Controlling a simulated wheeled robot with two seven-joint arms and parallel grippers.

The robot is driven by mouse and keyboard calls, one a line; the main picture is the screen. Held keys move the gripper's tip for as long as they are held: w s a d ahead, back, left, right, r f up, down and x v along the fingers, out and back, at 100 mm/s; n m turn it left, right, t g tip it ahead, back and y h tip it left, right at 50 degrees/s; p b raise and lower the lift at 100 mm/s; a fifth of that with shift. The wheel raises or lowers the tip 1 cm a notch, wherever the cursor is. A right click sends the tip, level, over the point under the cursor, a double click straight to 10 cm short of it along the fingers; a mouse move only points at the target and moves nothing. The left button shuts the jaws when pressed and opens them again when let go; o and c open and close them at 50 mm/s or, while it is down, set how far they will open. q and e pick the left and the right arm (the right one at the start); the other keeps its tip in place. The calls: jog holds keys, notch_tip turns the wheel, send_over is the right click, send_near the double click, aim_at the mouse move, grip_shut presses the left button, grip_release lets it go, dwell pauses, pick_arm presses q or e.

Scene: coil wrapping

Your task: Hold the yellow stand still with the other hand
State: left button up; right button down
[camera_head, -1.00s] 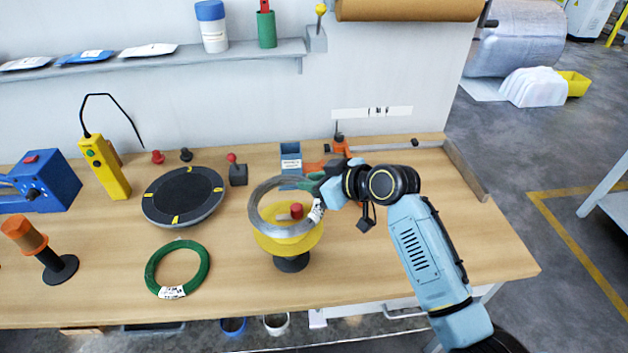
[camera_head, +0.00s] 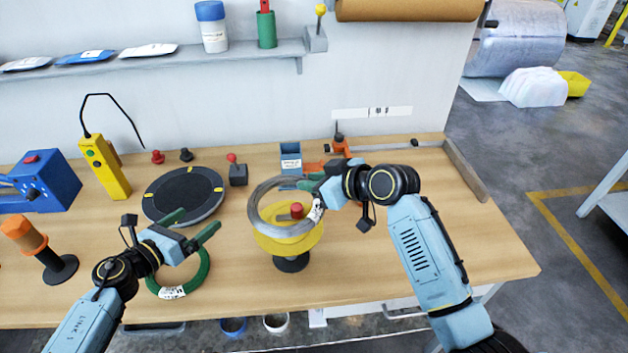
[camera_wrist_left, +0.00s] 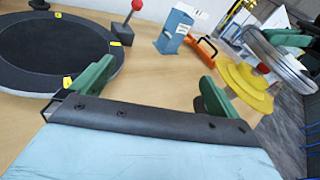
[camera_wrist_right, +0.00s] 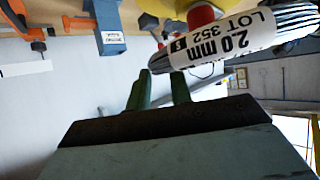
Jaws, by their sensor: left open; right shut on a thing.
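The yellow stand (camera_head: 290,244) stands upright on its dark base, right of centre on the bench, with a red knob (camera_head: 296,210) on top. It also shows at the right of the left wrist view (camera_wrist_left: 243,85). My right gripper (camera_head: 318,190) is shut on the grey wire coil (camera_head: 262,190), which is tilted above and around the stand's top. The coil's white label (camera_wrist_right: 222,40) fills the top of the right wrist view. My left gripper (camera_head: 197,226) is open and empty, left of the stand and apart from it, above the green coil (camera_head: 207,268).
A black turntable (camera_head: 183,194) lies behind my left gripper. A red-knobbed lever (camera_head: 238,172) and a blue holder (camera_head: 290,158) stand at the back. An orange-topped post (camera_head: 38,248) is at the left. Bare bench lies between the green coil and the stand.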

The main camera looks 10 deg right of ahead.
pick_arm(q)
jog(key=s+d+f+m+g+h, duration=0.1)
jog(key=s+d+f+m, duration=0.1)
jog(key=s+d, duration=0.1)
jog(key=s+d+f+m+g+h, duration=0.1)
jog(key=s+d+f+m+g, duration=0.1)
jog(key=d, duration=0.3)
jog(key=s+d+f+m+g, duration=0.1)
jog(key=s+d+f+m, duration=0.1)
jog(key=d, duration=0.3)
jog(key=shift+s+f+g+h, duration=0.1)
jog(key=shift+s+g+h, duration=0.3)
jog(key=shift+s, duration=0.5)
pick_arm(e)
jog(key=shift+r, duration=0.1)
pick_arm(q)
jog(key=shift+x, duration=5)
jog(key=shift+f, duration=0.1)
jog(key=shift+a, duration=0.1)
jog(key=c, duration=1.8)
